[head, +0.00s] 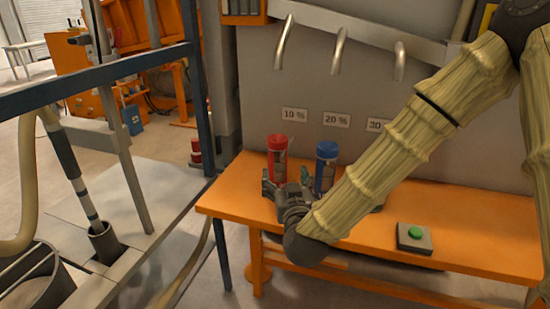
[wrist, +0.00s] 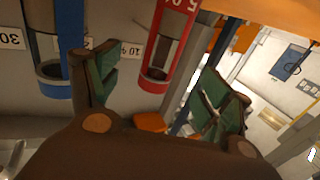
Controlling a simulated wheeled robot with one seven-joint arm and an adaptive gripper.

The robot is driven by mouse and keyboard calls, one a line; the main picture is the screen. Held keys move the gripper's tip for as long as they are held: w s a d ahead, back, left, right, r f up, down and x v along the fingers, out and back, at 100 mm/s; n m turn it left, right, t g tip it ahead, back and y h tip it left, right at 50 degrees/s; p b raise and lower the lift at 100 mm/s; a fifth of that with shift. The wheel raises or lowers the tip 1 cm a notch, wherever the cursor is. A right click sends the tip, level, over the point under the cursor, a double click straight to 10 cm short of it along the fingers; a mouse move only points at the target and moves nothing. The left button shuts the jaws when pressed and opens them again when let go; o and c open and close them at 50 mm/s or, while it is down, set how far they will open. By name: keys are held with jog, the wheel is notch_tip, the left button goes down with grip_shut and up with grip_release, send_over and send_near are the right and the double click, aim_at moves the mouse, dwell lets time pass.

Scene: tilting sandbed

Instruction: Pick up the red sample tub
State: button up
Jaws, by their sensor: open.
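The red sample tub (head: 277,150) stands upright on the orange bench, below the 10 % label. My gripper (head: 286,182) is open in front of it, with one finger to each side, and hides its lower part in the head view. In the wrist view, which looks upside down, the red tub (wrist: 173,40) shows in the gap between the open green-padded fingers (wrist: 160,85). Neither finger visibly touches it. I cannot tell how far the tub reaches between the pads.
A green button box (head: 414,238) sits on the orange bench (head: 235,200) to the right. Hooked pipes (head: 338,50) hang above. A blue post (head: 200,100) rises at the left.

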aim_at(279, 163)
jog(key=w, duration=0.2)
jog(key=w+a, duration=0.1)
jog(key=w, duration=0.2)
jog(key=shift+a+r+p, duration=0.1)
jog(key=shift+a+p, duration=0.05)
jog(key=shift+p, duration=0.25)
jog(key=shift+w+r, duration=0.1)
jog(key=shift+w, duration=0.2)
jog(key=shift+w+a+p, duration=0.2)
jog(key=shift+w+p, duration=0.2)
jog(key=shift+w, duration=0.8)
jog(key=shift+w+a+p, duration=0.15)
jog(key=shift+w+p, duration=0.25)
jog(key=shift+w, duration=0.75)
jog(key=c, duration=1.3)
jog(key=shift+r, duration=0.15)
jog(key=shift+c, duration=0.2)
